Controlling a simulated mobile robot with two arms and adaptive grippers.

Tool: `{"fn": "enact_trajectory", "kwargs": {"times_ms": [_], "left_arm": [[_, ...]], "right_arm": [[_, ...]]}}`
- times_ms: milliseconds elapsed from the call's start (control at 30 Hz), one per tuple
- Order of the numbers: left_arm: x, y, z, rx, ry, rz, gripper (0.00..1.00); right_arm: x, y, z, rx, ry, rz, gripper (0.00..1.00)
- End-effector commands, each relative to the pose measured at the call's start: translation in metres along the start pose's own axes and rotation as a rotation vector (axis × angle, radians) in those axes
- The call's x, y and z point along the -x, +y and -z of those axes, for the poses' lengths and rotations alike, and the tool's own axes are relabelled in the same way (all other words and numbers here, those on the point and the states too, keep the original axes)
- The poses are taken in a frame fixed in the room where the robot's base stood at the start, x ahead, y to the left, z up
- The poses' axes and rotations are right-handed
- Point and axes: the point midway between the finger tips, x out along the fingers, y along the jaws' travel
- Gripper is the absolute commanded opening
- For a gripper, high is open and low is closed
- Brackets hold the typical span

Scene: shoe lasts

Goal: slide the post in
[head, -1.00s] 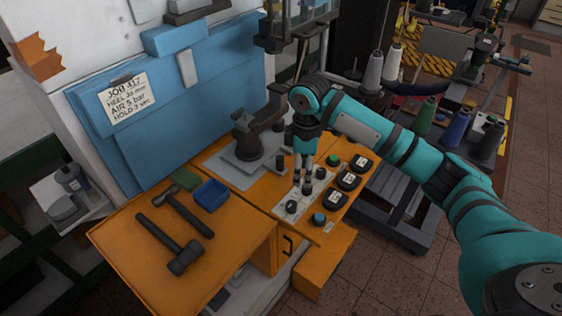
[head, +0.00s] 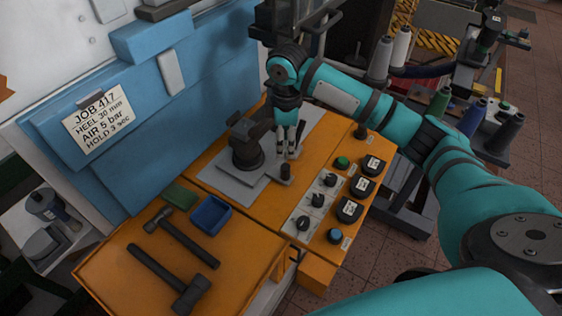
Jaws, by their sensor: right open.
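The dark post (head: 247,157) stands upright on a grey plate (head: 222,176) on the orange bench. Its arm at the top runs right and is partly hidden behind my right gripper. A short dark knob (head: 286,171) stands at the plate's near right side. My right gripper (head: 287,155) points down just right of the post, with its fingertips close above the knob. It is open, and nothing shows between its fingers. I cannot tell whether the fingertips touch the knob. My left gripper is not in view.
A control panel (head: 299,222) with dark knobs lies near the gripper, with gauges (head: 350,210) and a green button (head: 341,162) beside it. Two hammers (head: 170,280), a blue tray (head: 211,215) and a green block (head: 180,196) lie at the front left. A blue panel rises behind.

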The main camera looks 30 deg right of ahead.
Motion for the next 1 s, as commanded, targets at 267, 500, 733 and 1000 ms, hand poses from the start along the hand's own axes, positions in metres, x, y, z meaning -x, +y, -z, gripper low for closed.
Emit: {"fn": "enact_trajectory", "kwargs": {"times_ms": [267,500,733,1000], "left_arm": [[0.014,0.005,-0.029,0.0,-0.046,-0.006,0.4],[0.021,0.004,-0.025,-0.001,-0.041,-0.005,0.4],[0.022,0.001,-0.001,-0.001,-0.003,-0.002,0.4],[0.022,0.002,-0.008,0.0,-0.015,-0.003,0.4]], "right_arm": [[-0.049,-0.002,-0.001,-0.001,-0.004,0.005,0.49],[-0.092,-0.001,-0.001,-0.001,-0.003,0.002,0.49],[-0.111,0.0,0.0,0.001,0.0,0.0,0.49],[-0.113,0.0,0.0,0.001,0.0,-0.001,0.49]]}}
